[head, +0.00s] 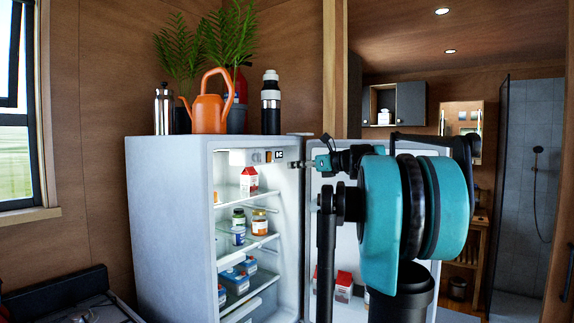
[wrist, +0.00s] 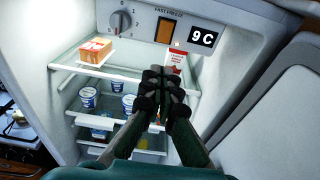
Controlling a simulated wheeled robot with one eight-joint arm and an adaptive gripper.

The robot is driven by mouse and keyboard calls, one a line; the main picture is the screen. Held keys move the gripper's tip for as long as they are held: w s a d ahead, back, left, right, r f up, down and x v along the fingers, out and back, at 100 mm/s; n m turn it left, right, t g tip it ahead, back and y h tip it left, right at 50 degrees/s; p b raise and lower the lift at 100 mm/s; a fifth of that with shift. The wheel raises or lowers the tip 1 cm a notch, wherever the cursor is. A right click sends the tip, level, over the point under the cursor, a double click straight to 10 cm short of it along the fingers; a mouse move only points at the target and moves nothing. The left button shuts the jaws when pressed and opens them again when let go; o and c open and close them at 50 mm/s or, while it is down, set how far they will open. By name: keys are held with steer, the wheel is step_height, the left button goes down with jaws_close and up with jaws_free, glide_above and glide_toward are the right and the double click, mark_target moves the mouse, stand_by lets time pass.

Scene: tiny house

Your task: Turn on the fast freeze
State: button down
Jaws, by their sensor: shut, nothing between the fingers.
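The open fridge (head: 165,215) has a control panel inside at the top. In the wrist view, the panel holds an amber fast freeze switch (wrist: 165,30) under a "FAST FREEZE" label, between a round dial (wrist: 119,21) and a black display (wrist: 203,38) reading "9 C". I cannot tell whether the switch is lit. In the head view the switch (head: 268,156) shows small. My gripper (wrist: 163,74) is shut and empty, its fingertips below the switch in the picture and apart from it. The fingers partly cover the shelves behind.
The fridge door (head: 347,150) stands open to the right, partly behind my arm. Shelves hold a red-and-white carton (head: 249,181), jars (head: 239,217) and tubs (wrist: 88,97). An orange watering can (head: 210,108) and a flask (head: 271,95) stand on top.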

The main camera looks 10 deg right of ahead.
steer(key=v, duration=0.2)
steer(key=f+v, duration=0.1)
steer(key=v, duration=0.2)
steer(key=shift+s+d+f, duration=0.15)
steer(key=shift+s+d, duration=0.05)
steer(key=shift+s, duration=0.1)
steer(key=shift+f, duration=0.1)
